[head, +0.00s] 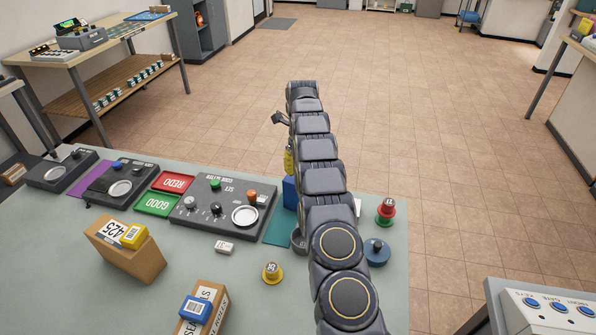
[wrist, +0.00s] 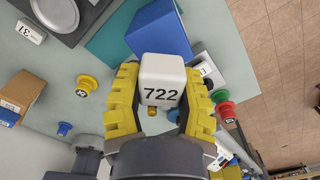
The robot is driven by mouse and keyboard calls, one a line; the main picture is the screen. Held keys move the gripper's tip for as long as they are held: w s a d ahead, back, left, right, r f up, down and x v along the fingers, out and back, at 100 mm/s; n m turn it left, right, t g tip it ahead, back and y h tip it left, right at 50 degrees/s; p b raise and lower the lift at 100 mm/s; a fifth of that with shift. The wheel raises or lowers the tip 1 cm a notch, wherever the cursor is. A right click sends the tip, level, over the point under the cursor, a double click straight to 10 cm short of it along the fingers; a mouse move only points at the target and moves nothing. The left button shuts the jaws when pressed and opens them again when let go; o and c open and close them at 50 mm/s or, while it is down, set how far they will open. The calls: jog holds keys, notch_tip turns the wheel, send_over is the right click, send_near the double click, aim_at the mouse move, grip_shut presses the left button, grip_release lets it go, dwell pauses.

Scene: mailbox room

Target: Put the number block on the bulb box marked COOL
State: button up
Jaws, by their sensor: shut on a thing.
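The number block (wrist: 162,68) is white with black digits 722. In the wrist view it sits between the yellow fingers of my gripper (wrist: 163,80), which is shut on it. In the head view my arm hides the block and most of the gripper; only a bit of yellow (head: 288,160) shows beside the arm. A blue box (wrist: 162,28) lies just beyond the block in the wrist view; its side also shows in the head view (head: 289,193). I cannot read the word COOL on any box.
A grey control panel (head: 219,208) and red (head: 174,182) and green (head: 158,204) trays are on the table. Two cardboard boxes (head: 137,262) (head: 211,292) stand in front. A small white block (head: 225,247), yellow (head: 272,273), blue (head: 377,252) and red-green (head: 386,211) knobbed pieces lie around the arm.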

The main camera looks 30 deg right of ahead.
jog(key=shift+f, duration=0.95)
jog(key=shift+f, duration=0.15)
jog(key=o, duration=0.9)
jog(key=shift+c, duration=0.2)
notch_tip(320, 180, up, 7)
jog(key=shift+f, duration=0.1)
jog(key=shift+r, duration=0.55)
jog(key=shift+r, duration=0.1)
